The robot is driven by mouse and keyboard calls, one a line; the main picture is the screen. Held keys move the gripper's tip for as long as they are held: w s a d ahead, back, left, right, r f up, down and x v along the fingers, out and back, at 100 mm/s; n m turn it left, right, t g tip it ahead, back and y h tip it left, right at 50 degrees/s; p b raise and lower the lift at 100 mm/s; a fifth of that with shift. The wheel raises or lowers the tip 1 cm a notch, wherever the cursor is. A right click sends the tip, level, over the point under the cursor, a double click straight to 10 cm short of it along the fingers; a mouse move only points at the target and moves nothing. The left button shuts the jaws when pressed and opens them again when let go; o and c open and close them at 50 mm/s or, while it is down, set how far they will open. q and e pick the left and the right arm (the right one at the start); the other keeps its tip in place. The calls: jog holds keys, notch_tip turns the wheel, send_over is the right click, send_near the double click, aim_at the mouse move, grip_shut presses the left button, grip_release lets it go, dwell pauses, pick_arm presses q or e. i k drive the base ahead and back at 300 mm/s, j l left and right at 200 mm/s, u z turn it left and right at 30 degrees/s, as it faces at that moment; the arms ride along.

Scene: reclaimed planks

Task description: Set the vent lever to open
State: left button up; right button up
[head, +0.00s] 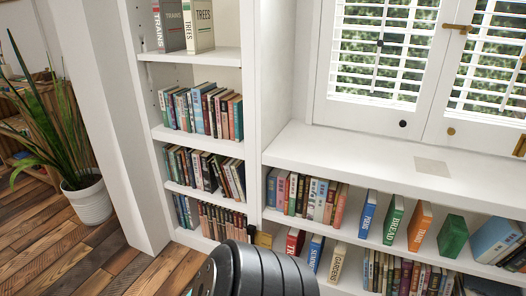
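No part is clearly marked as the vent lever. The white louvred shutters (372,50) at the upper right have their slats apart, with greenery showing between them. A brass latch (459,28) lies across the top of the frame between the two shutter panels. A brass piece (520,146) is at the right edge, partly cut off. I cannot tell which of these is the lever. A dark, ribbed part of my own body shows at the bottom centre. Neither gripper can be made out in the head view.
A white ledge (345,150) runs under the shutters, with a flat beige square (432,167) on it. Book-filled shelves stand below and to the left. A potted plant (88,200) stands at the far left. Wooden floor (130,268) is clear at the lower left.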

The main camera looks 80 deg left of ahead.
aim_at(251, 229)
jog(key=u, duration=2.75)
